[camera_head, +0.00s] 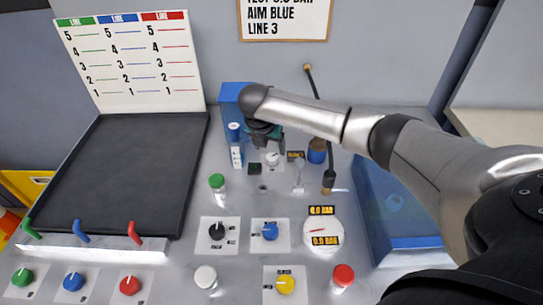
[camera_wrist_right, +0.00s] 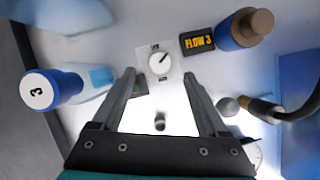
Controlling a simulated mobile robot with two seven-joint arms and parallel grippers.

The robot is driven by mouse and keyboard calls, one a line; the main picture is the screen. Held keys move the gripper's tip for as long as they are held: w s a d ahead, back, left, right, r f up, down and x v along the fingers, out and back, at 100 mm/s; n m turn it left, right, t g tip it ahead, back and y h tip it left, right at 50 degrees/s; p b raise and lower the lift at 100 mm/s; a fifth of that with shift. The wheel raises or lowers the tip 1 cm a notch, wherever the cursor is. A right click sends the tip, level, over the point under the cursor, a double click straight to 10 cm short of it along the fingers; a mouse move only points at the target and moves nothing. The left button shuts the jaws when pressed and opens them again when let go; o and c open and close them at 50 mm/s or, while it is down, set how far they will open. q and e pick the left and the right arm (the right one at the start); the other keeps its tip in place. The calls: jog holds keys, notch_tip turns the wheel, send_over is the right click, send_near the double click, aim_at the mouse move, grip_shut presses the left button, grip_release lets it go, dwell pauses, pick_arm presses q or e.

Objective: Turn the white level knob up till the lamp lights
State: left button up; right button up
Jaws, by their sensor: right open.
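A white knob (camera_head: 272,158) with a dark pointer line sits on a light plate at the back of the panel. In the right wrist view the white knob (camera_wrist_right: 160,63) lies just past the fingertips, between their lines; the small plate lettering is hard to read. My right gripper (camera_head: 265,147) is open and empty above the knob, pointing down at it; its two fingers (camera_wrist_right: 160,76) show apart in the wrist view. No contact is visible. A small dark green square (camera_head: 254,168), possibly the lamp, looks unlit; a finger partly hides it in the wrist view. My left gripper is not in view.
A display (camera_wrist_right: 198,41) reading FLOW 3 and a brown-capped blue cylinder (camera_head: 317,152) stand right of the knob. A dark hose (camera_wrist_right: 295,110) is at the right. Several knobs and a gauge (camera_head: 323,233) fill the front.

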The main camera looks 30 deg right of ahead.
aim_at(272, 156)
jog(key=b+x, duration=0.1)
jog(key=x, duration=0.4)
jog(key=shift+w+d+f, duration=0.1)
jog(key=shift+f, duration=0.2)
jog(key=shift+c, duration=0.3)
grip_shut()
